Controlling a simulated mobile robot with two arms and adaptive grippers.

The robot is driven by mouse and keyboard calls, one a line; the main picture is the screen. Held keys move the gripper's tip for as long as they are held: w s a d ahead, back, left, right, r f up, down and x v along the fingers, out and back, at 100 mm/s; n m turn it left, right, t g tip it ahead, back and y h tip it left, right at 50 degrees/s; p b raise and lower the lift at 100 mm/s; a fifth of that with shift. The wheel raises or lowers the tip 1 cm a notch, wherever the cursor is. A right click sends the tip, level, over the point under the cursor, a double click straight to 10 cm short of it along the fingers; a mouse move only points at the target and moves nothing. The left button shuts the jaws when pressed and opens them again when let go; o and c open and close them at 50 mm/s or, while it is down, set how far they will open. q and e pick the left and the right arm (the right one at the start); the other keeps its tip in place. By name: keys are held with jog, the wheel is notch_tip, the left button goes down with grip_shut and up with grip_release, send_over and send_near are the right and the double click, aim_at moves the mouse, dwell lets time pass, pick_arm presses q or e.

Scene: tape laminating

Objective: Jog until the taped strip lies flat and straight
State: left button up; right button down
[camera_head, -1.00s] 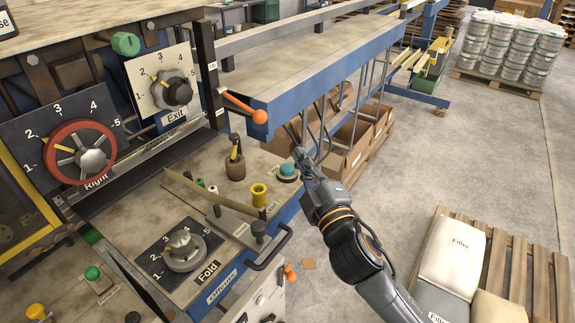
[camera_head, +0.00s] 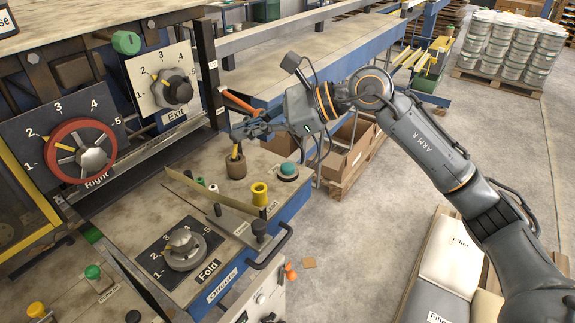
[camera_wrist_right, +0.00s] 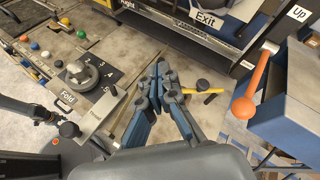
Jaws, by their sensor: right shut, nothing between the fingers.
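My right gripper (camera_head: 246,131) is shut and empty. I cannot make out a taped strip. No jog label is readable. A teal button (camera_head: 288,170) sits at the worktop's right corner.
The Fold dial (camera_head: 184,252), the Exit dial (camera_head: 172,89) and the red Right handwheel (camera_head: 80,150) are on the machine. A yellow spool (camera_head: 259,193) and a thin upright strip-like edge (camera_head: 212,194) stand on the worktop. A long blue-edged table (camera_head: 320,60) lies behind.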

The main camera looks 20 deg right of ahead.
aim_at(291, 167)
jog(key=w+d+h, duration=0.2)
jog(key=d+h, duration=0.3)
jog(key=d, duration=0.4)
jog(key=shift+w+d+f+n+t, duration=0.15)
jog(key=shift+w+f+n+t, duration=0.05)
jog(key=shift+w+n+t, duration=0.2)
jog(key=shift+f, duration=0.15)
notch_tip(291, 167, down, 8)
jog(key=b, duration=0.5)
jog(key=shift+f+b, duration=0.25)
jog(key=shift+b, duration=0.25)
jog(key=shift+f+b, duration=0.45)
jog(key=shift+b, duration=0.05)
